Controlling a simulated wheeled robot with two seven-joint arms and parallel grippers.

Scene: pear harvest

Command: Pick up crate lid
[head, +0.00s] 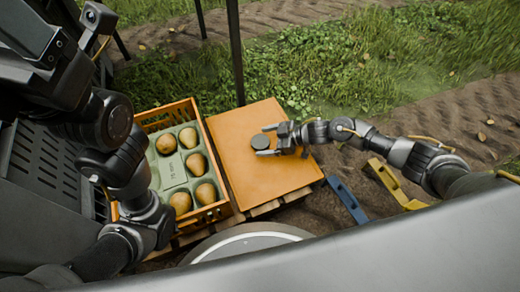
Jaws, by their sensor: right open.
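The crate lid, a flat square orange panel (246,178), lies right of the orange crate (222,211). A dark round knob (260,143) stands near the middle of its top. My right gripper (264,140) reaches in from the right over the lid. Its two fingers are apart and point left, with the knob at or between the fingertips; I cannot tell if they touch it. My left arm is folded up on the left side, and its fingers do not show.
The crate holds several yellow-brown pears (188,138) in a pale green tray (173,168). A blue piece (346,199) and a yellow piece (388,182) lie on the soil to the right. Grass lies beyond.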

